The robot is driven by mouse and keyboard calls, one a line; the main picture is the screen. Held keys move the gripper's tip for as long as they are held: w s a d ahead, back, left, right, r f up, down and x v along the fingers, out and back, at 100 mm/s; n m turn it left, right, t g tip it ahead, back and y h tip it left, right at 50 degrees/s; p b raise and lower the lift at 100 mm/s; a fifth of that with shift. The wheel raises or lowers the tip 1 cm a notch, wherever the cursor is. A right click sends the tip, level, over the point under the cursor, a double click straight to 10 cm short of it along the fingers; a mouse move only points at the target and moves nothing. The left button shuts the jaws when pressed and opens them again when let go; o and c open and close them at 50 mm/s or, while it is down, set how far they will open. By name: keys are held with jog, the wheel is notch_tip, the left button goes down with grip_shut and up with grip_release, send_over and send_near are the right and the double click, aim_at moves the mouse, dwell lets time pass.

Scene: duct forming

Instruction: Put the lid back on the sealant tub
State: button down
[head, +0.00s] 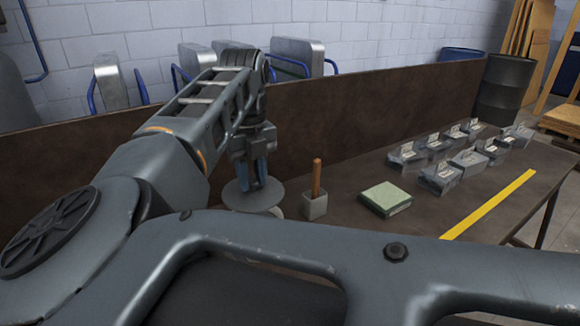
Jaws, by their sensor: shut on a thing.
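The lid (238,200) is a grey round disc in the head view, left of the middle. My gripper (254,183) points down with its blue fingers shut on the middle of the lid. The lid looks about level. A small pale curved piece (277,212) shows just beyond the lid's lower right edge and may be the sealant tub. The lid and my arm hide most of it. I cannot tell whether the lid touches it or hangs above it.
A grey block with an upright brown handle (316,180) stands close to the lid's right. Further right are a green pad (385,199), several grey boxes (440,177) and a yellow strip (490,204) on the brown bench. A brown back panel (370,110) rises behind.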

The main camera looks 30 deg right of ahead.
aim_at(253, 191)
jog(key=shift+f+b, duration=1.8)
jog(key=shift+f, duration=1.4)
jog(key=shift+f, duration=0.15)
dwell(0.5)
jog(key=shift+c, duration=1.6)
grip_release()
jog(key=shift+r+p, duration=2.45)
jog(key=shift+r, duration=1.1)
